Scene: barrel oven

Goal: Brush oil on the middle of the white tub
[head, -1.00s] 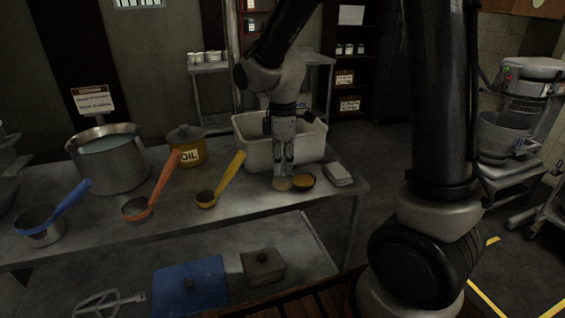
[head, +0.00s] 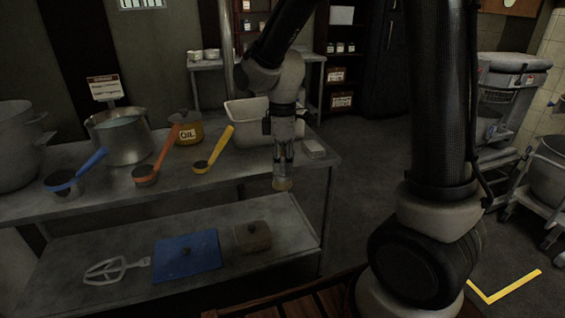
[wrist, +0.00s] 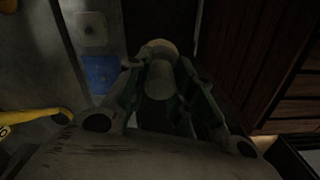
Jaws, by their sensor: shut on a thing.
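The white tub (head: 243,130) stands on the metal table in the head view, partly hidden behind my arm. The lidded yellow oil pot (head: 187,132), labelled OIL, stands to its left. My gripper (head: 283,172) points down, shut on a short, pale, round-ended piece that looks like the brush (head: 282,184). In the head view this end appears in front of the table's front edge, over the lower shelf. In the wrist view the brush (wrist: 160,77) sits between the two fingers (wrist: 160,95), its tan end pointing away. Oil on the brush cannot be made out.
Blue (head: 84,163), orange (head: 165,150) and yellow-handled ladles (head: 220,148) lie on the table's left part, before a large pot (head: 122,148). A pale block (head: 313,149) lies at its right end.

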